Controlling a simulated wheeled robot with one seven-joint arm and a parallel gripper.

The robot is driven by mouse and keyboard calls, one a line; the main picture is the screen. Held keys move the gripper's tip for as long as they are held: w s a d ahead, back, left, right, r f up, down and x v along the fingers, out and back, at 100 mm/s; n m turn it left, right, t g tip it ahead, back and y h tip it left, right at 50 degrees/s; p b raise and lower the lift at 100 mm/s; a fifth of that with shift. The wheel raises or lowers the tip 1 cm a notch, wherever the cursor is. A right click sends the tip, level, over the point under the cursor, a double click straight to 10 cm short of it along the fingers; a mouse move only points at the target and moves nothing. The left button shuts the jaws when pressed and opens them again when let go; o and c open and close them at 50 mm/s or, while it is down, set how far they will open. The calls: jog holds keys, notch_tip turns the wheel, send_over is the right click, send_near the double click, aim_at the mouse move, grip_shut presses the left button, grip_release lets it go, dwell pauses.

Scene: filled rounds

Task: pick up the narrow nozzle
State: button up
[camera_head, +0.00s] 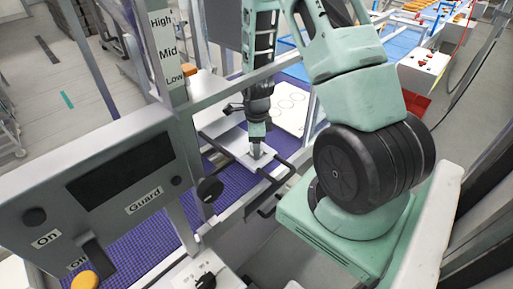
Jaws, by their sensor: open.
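My gripper (256,151) points straight down at the end of my arm, over a small pale plate (233,143) at the side of the purple belt. The fingertips are small and dark in this view. A small grey shape shows at the fingertips, close to the plate. I cannot tell whether it is the narrow nozzle or part of my gripper. My gripper is open. No nozzle can be made out clearly elsewhere in view.
Black bars (281,180) flank the plate. A metal frame and a control panel (120,180) with a Guard label stand at left and front. The purple belt (150,238) runs below. A white sheet with drawn circles (287,104) lies behind the plate.

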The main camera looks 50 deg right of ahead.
jog(key=shift+f, duration=0.35)
jog(key=c, duration=1.1)
jog(key=shift+r, duration=0.1)
